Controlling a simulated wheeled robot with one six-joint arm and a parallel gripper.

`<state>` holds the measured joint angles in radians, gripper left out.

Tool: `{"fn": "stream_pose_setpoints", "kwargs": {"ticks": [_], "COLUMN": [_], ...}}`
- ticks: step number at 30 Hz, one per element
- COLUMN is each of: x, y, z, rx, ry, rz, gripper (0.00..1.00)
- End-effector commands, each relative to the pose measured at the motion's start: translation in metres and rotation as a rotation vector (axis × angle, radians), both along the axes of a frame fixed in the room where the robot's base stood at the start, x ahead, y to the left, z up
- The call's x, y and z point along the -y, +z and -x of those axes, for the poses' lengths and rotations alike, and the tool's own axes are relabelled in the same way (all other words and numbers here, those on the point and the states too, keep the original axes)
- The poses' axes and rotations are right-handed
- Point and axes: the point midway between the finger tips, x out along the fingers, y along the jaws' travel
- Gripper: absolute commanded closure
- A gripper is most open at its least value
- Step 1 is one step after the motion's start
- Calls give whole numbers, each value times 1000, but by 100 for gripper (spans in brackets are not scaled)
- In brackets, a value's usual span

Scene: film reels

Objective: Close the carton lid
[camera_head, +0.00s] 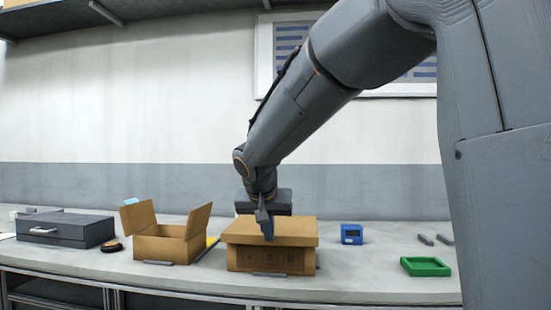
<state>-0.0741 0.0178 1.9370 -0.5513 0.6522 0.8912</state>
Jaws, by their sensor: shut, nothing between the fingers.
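A brown cardboard carton (290,261) stands on the bench near the middle. Its brown lid (297,229) lies flat, or nearly so, across the top, and I see no clear gap under its front edge. My gripper (267,233) points down over the lid, and its shut fingers overlap the lid's front edge in the picture. I cannot tell whether the fingertips touch the lid. To the left stands a smaller open brown box (160,247) with its flaps raised.
A dark grey case (68,232) and a round black item (111,247) lie at the left. At the right are a blue box (351,234), a green tray (425,266) and small grey pieces (425,239). The bench (352,283) is clear at the front right.

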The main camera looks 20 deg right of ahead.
Motion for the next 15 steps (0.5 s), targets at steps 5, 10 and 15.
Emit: {"fn": "stream_pose_setpoints", "kwargs": {"ticks": [5, 10, 15], "x": [9, 13, 14], "y": [-23, -26, -26], "z": [-2, -3, -3], "rx": [-3, 4, 6], "ry": [-17, -24, -26], "rz": [12, 15, 15], "gripper": [100, 100, 100]}}
